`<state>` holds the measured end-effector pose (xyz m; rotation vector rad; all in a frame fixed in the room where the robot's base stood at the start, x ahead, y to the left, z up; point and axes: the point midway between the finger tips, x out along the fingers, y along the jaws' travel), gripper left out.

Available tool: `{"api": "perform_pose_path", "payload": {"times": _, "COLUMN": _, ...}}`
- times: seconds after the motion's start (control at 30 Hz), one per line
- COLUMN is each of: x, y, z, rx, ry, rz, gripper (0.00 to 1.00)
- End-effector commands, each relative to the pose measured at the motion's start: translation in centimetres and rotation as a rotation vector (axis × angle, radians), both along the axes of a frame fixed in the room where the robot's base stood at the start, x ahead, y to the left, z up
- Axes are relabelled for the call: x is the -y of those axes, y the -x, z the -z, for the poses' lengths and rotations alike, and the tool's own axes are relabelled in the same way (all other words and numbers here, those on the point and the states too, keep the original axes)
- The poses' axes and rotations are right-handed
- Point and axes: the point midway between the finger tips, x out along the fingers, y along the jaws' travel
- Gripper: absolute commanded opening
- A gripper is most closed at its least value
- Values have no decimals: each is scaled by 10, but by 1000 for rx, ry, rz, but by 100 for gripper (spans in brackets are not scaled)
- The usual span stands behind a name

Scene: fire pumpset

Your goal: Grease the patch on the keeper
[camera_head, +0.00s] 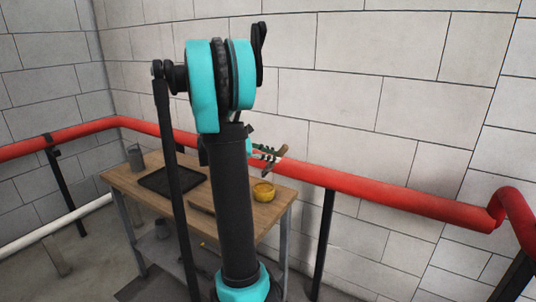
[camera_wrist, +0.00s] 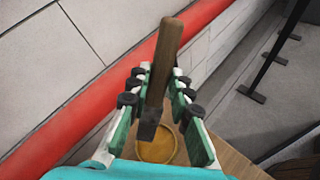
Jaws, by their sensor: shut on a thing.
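My gripper (camera_head: 264,151) is shut on a brush with a wooden handle (camera_wrist: 167,50). In the wrist view my gripper (camera_wrist: 158,80) has its green and white fingers on either side of the brush, whose dark lower part (camera_wrist: 149,116) points towards a yellow round pot (camera_wrist: 157,149). The pot (camera_head: 263,193) stands on the right part of a wooden table in the head view, below my gripper. The brush (camera_head: 276,160) is held above the table, apart from the pot as far as I can tell. I cannot make out the keeper or its patch.
The wooden table (camera_head: 125,178) carries a black tray (camera_head: 160,183) and a grey cylinder (camera_head: 135,157). A thick red pipe (camera_head: 345,184) runs along the block wall behind the table, close to my gripper. My own arm hides the table's middle.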

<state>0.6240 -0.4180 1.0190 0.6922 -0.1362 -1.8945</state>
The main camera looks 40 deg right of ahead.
Motion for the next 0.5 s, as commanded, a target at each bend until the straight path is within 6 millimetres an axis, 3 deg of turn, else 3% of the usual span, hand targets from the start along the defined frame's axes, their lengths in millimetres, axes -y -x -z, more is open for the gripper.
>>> {"api": "perform_pose_path", "payload": {"times": 0.3, "x": 0, "y": -1, "z": 32, "rx": 1, "ry": -1, "rz": 1, "gripper": 0}}
{"api": "perform_pose_path", "payload": {"times": 0.5, "x": 0, "y": 0, "z": 43, "rx": 1, "ry": -1, "rz": 1, "gripper": 0}}
